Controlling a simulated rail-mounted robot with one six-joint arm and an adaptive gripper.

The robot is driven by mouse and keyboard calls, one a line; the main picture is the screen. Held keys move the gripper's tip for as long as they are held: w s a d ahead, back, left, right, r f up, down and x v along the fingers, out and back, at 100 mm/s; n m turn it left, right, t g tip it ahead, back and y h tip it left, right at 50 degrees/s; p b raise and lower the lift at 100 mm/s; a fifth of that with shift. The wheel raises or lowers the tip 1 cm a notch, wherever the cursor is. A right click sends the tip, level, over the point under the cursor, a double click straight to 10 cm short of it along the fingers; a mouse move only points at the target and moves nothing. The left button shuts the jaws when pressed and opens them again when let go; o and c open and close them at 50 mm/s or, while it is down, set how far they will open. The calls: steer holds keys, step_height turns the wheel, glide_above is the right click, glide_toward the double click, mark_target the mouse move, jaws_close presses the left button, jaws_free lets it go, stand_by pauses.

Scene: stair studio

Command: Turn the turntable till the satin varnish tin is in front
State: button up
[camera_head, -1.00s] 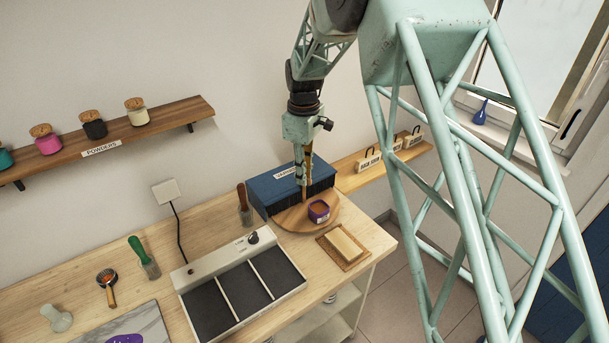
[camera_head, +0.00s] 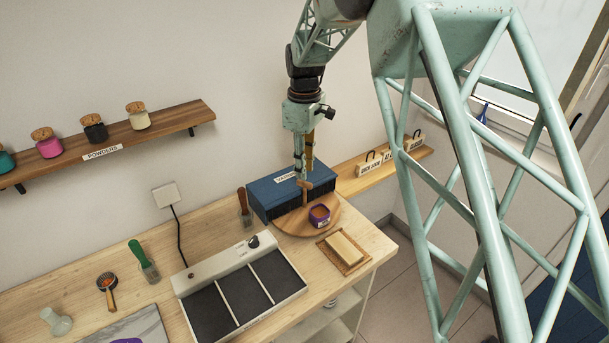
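The turntable (camera_head: 284,224) is a round wooden disc at the back right of the bench. Its back part lies under a blue box (camera_head: 262,192) with a dark fringe along its front. A purple tin (camera_head: 319,217) with an orange-brown top stands on its right front part; its label is too small to read. A wooden peg (camera_head: 305,197) with a wider top rises from the disc, left of the tin. My gripper (camera_head: 304,172) points down just above the peg's top, its fingers apart. Anything on the disc inside the box is hidden.
A sponge-like block on a wooden tray (camera_head: 345,249) lies right of the turntable, near the bench edge. A brown-handled tool (camera_head: 244,207) stands left of the box. A wall shelf (camera_head: 366,181) is behind.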

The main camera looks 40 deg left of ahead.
step_height(320, 180, up, 7)
stand_by(0.4)
stand_by(0.4)
